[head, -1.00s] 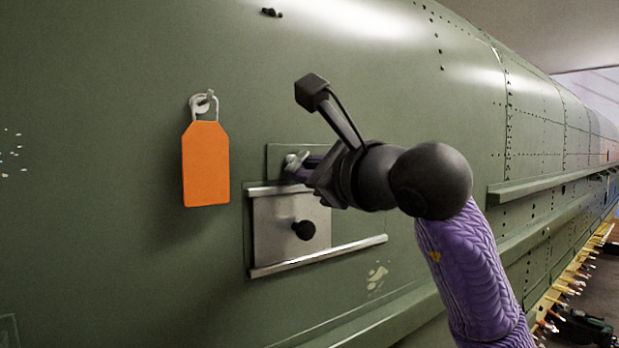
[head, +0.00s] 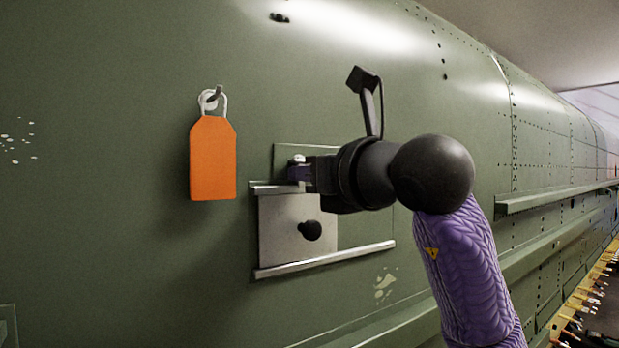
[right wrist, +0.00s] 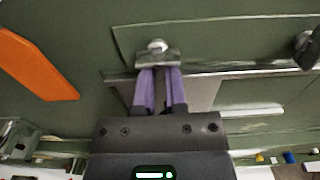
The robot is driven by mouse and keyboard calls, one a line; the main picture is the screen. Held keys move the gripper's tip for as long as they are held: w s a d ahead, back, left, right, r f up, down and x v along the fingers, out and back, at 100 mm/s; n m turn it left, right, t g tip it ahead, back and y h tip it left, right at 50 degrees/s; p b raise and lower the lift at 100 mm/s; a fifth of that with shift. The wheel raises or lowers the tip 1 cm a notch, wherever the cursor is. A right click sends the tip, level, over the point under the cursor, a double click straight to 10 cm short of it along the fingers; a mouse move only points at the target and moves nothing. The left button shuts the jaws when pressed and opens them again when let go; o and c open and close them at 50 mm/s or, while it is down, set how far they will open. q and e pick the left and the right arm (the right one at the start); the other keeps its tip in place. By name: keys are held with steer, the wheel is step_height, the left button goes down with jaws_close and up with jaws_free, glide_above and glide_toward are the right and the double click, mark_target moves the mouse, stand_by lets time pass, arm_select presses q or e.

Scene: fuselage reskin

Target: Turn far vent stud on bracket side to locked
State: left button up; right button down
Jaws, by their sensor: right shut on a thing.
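A silvery vent stud (head: 298,158) stands at the upper left of a green rectangular plate (head: 312,149) on the fuselage skin. My right gripper (head: 299,173) is at the stud, its purple fingers partly hidden behind the dark wrist. In the right wrist view the purple fingers (right wrist: 160,72) are closed together on the stud's grey wing, and the round stud head (right wrist: 157,45) shows just beyond their tips. Its lock marking cannot be read. My left gripper is in neither view.
Below the stud, a bare metal slide panel (head: 285,240) with a black knob (head: 310,230) sits between two rails. An orange tag (head: 212,158) hangs from a hook to the left. A long ledge (head: 555,195) runs along the fuselage at right.

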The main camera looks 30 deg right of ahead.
stand_by(0.4)
steer(key=c, duration=0.7)
jaws_free()
steer(key=shift+s, duration=0.1)
steer(key=s+b, duration=0.1)
steer(key=s, duration=0.2)
steer(key=s+b, duration=0.1)
steer(key=s, duration=0.2)
steer(key=s+b, duration=0.1)
steer(key=s, duration=0.2)
steer(key=shift+s+d, duration=0.35)
steer(key=shift+s, duration=0.05)
